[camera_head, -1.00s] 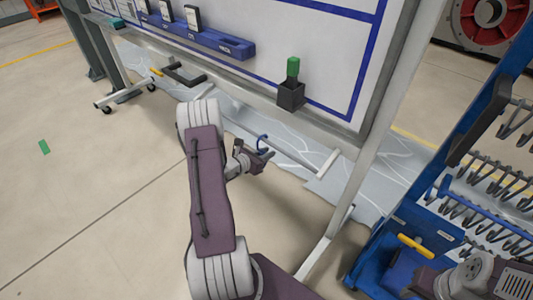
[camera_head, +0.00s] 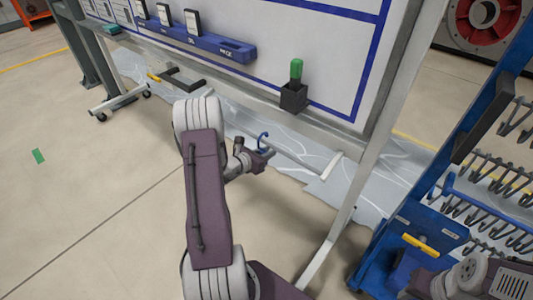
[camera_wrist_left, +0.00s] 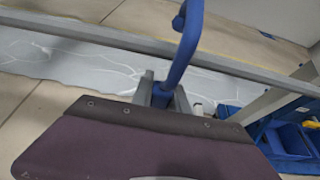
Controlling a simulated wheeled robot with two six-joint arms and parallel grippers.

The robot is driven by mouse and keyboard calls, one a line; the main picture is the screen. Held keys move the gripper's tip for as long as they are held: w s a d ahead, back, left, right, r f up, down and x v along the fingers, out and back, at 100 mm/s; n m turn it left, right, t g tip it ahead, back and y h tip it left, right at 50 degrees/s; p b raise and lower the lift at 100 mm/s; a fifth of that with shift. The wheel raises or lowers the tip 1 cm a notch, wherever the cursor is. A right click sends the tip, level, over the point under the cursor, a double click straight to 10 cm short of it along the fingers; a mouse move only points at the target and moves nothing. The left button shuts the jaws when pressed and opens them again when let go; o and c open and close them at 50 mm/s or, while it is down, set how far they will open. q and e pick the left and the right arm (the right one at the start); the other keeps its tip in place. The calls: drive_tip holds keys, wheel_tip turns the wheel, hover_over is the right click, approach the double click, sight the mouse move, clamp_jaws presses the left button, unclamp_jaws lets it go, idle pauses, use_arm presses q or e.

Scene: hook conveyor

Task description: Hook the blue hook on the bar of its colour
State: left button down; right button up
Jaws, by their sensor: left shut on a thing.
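The blue hook (camera_head: 262,139) stands up from the jaws of my left gripper (camera_head: 261,159), which is shut on it. In the left wrist view the hook (camera_wrist_left: 187,42) rises from between the fingertips (camera_wrist_left: 163,96) and leans right; its top is cut off by the frame. The lower end of the hook is hidden by the gripper. A blue bar (camera_head: 455,196) shows on the blue rack at the right, with several dark hooks around it. The held hook is well left of this bar and apart from it. My right gripper is not in view.
A whiteboard frame with a sloping grey leg (camera_head: 362,185) stands between my left gripper and the blue rack (camera_head: 480,110). A black holder (camera_head: 293,97) with a green-topped item is on the board's lower edge. Open floor (camera_head: 90,200) lies to the left.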

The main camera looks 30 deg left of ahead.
use_arm(q)
drive_tip(key=shift+s+r+p, duration=0.15)
drive_tip(key=shift+r+p, duration=0.15)
drive_tip(key=shift+r, duration=0.4)
drive_tip(key=shift+s+a+f, duration=0.1)
drive_tip(key=shift+s+f, duration=0.1)
drive_tip(key=shift+s, duration=0.1)
drive_tip(key=s, duration=0.8)
drive_tip(key=shift+s+a, duration=0.25)
drive_tip(key=shift+a, duration=0.05)
idle(0.3)
